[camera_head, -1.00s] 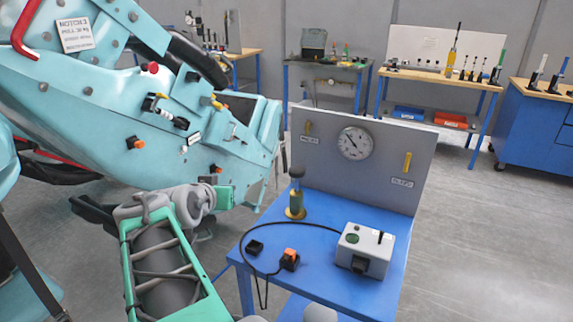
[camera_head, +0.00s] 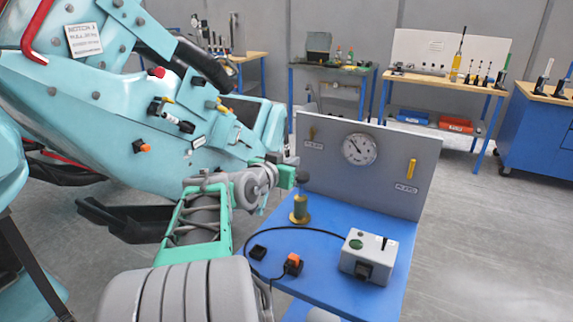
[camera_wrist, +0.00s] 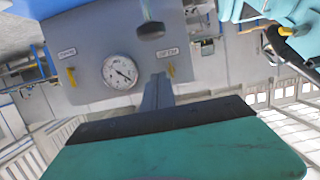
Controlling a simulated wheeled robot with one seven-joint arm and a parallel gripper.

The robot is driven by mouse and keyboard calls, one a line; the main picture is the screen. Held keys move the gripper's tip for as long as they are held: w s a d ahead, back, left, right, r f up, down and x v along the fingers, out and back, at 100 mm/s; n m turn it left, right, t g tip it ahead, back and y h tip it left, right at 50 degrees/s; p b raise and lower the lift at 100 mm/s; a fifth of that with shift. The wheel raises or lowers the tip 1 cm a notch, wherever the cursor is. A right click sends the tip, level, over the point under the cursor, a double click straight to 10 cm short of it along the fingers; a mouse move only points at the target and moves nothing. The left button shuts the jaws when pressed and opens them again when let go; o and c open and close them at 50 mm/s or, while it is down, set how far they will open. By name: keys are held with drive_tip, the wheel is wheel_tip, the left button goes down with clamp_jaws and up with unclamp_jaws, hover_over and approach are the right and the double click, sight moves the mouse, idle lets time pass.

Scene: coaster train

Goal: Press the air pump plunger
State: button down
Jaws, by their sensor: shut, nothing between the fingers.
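The air pump is a small brass-and-green cylinder (camera_head: 300,211) standing on the blue bench. Its dark plunger knob (camera_head: 302,177) stands raised above it. In the wrist view, which is upside down, the knob (camera_wrist: 151,30) hangs from its thin rod near the top. My gripper (camera_head: 290,159) is just above and beside the knob in the head view, partly overlapping the grey panel behind. Its narrow closed fingers (camera_wrist: 158,80) point towards the panel in the wrist view, apart from the knob, with nothing held.
The grey panel carries a round gauge (camera_head: 359,149) and a yellow valve handle (camera_head: 411,169). A grey control box (camera_head: 369,254) and an orange switch (camera_head: 293,263) with a black cable sit on the bench. The teal coaster car (camera_head: 130,130) stands close on the left.

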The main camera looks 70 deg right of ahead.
sight(301, 177)
drive_tip(key=d+f, duration=0.3)
drive_tip(key=d+f+p, duration=0.1)
drive_tip(key=shift+s+d+f, duration=0.2)
drive_tip(key=shift+s+d, duration=0.05)
drive_tip(key=shift+s, duration=0.1)
drive_tip(key=shift+f, duration=0.4)
